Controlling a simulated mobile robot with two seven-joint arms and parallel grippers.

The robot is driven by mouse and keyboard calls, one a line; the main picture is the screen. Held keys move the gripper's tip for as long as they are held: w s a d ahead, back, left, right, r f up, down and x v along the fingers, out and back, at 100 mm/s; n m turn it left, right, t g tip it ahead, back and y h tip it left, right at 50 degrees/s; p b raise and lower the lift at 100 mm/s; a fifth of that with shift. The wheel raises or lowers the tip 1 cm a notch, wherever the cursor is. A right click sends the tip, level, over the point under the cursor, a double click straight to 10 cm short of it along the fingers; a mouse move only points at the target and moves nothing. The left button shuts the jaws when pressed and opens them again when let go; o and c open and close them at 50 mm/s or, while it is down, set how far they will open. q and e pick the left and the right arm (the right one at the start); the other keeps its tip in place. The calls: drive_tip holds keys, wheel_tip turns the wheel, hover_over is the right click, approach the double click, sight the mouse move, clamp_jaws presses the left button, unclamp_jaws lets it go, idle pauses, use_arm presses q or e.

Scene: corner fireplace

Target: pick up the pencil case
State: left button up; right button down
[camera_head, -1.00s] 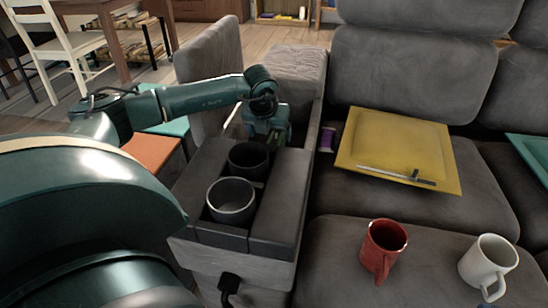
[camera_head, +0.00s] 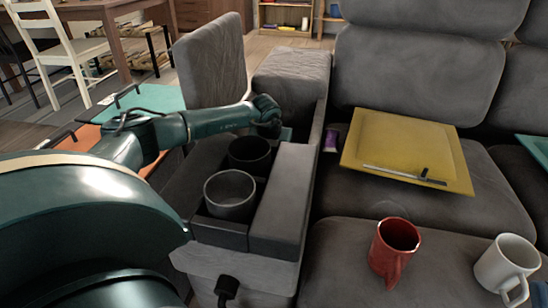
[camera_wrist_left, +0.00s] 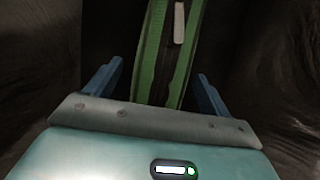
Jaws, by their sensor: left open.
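The pencil case (camera_wrist_left: 160,55) shows in the left wrist view as a green and dark strip with a zipper and a pale pull. It stands between the two blue fingers of my left gripper (camera_wrist_left: 159,72), which is open, with a gap on each side. The far end of the case runs out of the picture. In the head view my left gripper (camera_head: 284,133) is down behind the cup holders, and only a teal bit of it shows. The case is hidden there. A dark blue tip of my right gripper (camera_head: 541,294) shows at the lower right corner; its jaws cannot be made out.
The console's cup holders (camera_head: 230,196) and armrest lid (camera_head: 283,200) stand in front of my left gripper. On the sofa are a purple item (camera_head: 331,139), a yellow tray (camera_head: 400,145), a red mug (camera_head: 393,250) and a white mug (camera_head: 506,265). Dark walls flank the case.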

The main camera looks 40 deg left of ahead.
use_arm(q)
drive_tip(key=shift+c, duration=0.5)
drive_tip(key=c, duration=1.1)
